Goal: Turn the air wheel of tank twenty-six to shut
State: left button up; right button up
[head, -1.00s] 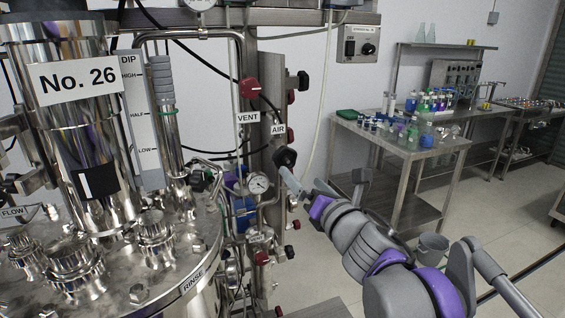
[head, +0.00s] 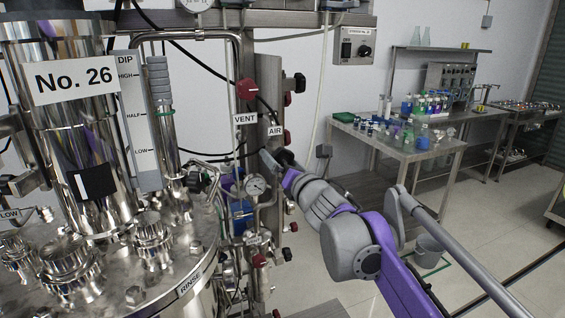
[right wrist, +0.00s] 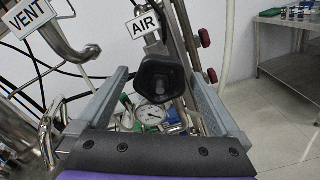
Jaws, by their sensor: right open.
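Tank twenty-six stands at the left of the head view with its "No. 26" plate (head: 76,79). The AIR tag (head: 275,131) hangs on the pipework to its right and also shows in the right wrist view (right wrist: 143,23). A black air wheel (right wrist: 158,78) is just below that tag in the right wrist view. My right gripper (right wrist: 161,84) is open, with one finger on each side of the wheel and visible gaps between. In the head view my right gripper (head: 274,160) hides most of the wheel. My left gripper is out of view.
The VENT tag (head: 245,120) and a red knob (head: 248,89) are close to the upper left of the gripper. A pressure gauge (head: 255,185) sits just below. A steel bench (head: 405,150) with bottles stands at the right; floor between is mostly clear.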

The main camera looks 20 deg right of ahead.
jog(key=c, duration=1.3)
